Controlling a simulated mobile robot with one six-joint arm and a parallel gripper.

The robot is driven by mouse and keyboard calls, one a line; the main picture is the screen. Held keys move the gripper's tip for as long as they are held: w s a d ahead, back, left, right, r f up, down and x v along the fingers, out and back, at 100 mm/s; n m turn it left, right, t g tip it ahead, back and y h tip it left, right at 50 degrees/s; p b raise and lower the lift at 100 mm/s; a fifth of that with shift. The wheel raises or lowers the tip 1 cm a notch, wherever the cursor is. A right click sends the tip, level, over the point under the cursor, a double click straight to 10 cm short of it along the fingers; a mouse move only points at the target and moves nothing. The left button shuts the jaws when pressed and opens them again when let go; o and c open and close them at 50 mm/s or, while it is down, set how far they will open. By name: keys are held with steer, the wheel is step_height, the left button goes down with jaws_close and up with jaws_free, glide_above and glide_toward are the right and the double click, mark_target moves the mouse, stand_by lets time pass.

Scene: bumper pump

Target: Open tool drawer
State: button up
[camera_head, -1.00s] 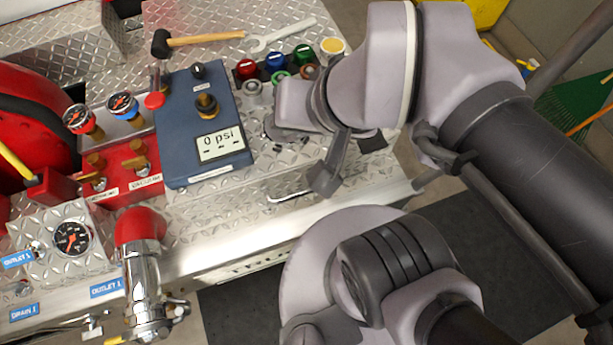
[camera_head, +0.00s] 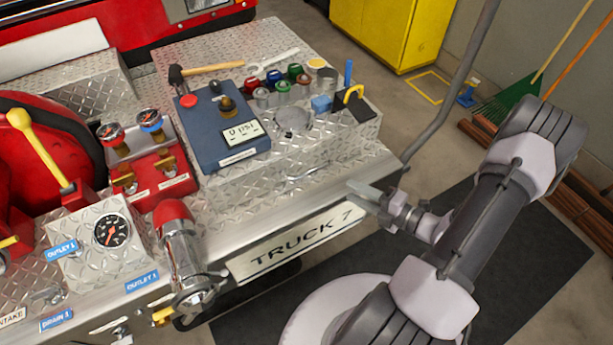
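The tool drawer (camera_head: 268,184) is in the diamond-plate box on the bumper, below the blue pump panel and the tools. Its front looks flush with the box, though the seams are hard to make out. A thin silver handle (camera_head: 308,172) is on the front. My gripper (camera_head: 358,192) is right of the handle and nearer the camera, over the bumper's edge by the TRUCK 7 plate. It looks apart from the handle. Its fingers are seen from the side, so their gap cannot be judged. Nothing shows in them.
The blue panel (camera_head: 222,128) and several coloured caps (camera_head: 275,78) sit on top of the box. A red-topped outlet pipe (camera_head: 180,250) stands at the front left. A grey pole (camera_head: 460,75) rises behind my arm. Dark floor mat (camera_head: 530,240) lies clear at right.

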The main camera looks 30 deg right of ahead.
mark_target(310, 170)
steer(key=b+x, duration=0.4)
steer(key=x, duration=1.1)
steer(key=shift+w+a, duration=0.25)
steer(key=shift+w, duration=0.1)
jaws_close()
stand_by(0.3)
